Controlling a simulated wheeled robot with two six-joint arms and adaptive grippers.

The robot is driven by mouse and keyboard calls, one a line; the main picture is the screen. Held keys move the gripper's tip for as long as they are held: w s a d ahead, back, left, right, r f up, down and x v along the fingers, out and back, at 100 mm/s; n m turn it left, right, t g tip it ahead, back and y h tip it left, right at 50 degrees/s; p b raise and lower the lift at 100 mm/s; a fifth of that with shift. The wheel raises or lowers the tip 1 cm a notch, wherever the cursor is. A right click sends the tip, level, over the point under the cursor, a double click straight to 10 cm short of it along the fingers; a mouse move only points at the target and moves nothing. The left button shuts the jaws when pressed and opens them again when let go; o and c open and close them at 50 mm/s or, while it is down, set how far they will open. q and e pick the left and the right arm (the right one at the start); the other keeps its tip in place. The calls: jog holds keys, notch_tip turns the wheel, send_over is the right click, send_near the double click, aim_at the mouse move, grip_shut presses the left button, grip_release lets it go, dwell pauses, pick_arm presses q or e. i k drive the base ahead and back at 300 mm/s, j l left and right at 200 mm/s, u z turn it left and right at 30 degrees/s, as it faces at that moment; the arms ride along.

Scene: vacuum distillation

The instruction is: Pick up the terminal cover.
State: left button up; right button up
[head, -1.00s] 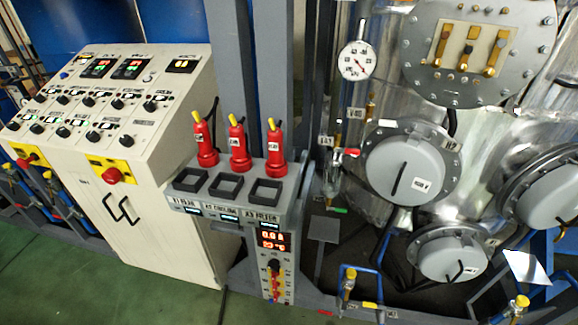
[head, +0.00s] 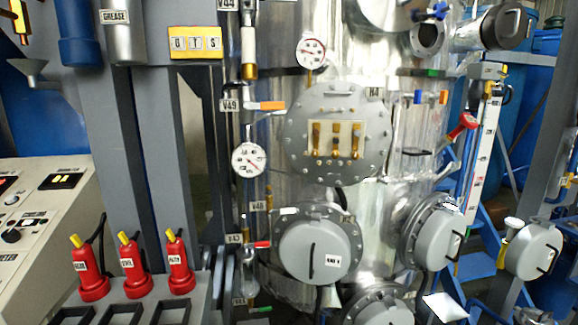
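Several round grey covers with black bar handles show at the lower right of the head view. One cover (head: 316,252) with a white label sits on the vessel below the open terminal plate (head: 338,137), which is marked H4 and bears three brass terminals. Another cover (head: 436,241) is on a port to its right. A third (head: 376,309) is cut off by the bottom edge. A separate grey cover (head: 530,252) is at the far right, beyond the vessel. I cannot tell which one is the terminal cover. Neither gripper is in view.
Red tools (head: 131,268) stand on a grey rack at the lower left, beside the control desk (head: 50,225). Gauges (head: 249,160), valves and thin pipes line the vessel's left side. Blue steps (head: 490,215) and a grey post stand at the right.

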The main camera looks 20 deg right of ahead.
aim_at(536, 250)
jog(key=z, duration=2.4)
jog(key=i+l, duration=0.1)
jog(key=i, duration=1.3)
